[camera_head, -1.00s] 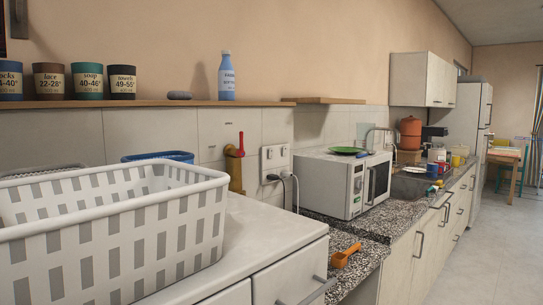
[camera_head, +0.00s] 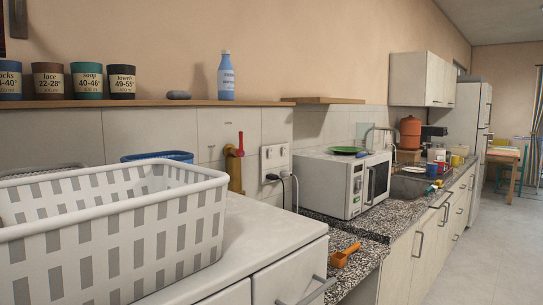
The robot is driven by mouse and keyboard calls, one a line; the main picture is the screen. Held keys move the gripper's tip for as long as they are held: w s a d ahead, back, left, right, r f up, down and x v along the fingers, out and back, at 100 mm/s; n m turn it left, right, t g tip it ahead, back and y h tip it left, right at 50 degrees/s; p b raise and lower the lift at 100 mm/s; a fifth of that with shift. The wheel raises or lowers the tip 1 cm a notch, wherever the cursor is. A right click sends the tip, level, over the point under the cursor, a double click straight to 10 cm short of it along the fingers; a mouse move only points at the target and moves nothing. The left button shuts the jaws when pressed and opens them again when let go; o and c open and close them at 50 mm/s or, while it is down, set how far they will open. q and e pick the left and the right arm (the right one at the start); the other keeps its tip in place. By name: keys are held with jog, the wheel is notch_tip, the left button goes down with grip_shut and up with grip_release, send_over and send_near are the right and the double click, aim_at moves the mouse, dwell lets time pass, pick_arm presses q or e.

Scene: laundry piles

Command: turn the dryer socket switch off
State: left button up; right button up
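A white double wall socket (camera_head: 275,163) is on the tiled wall, left of the microwave. Dark and white plugs with cords sit in its lower part. Its switches are too small to tell on from off, and I cannot tell which one is the dryer's. Neither of my grippers is in view.
A white laundry basket (camera_head: 112,232) stands on a white top (camera_head: 262,230) at the front left. A yellow valve with a red handle (camera_head: 235,168) is on the wall left of the socket. The microwave (camera_head: 343,183) and an orange scoop (camera_head: 344,256) are to the right. A shelf (camera_head: 150,103) runs above.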

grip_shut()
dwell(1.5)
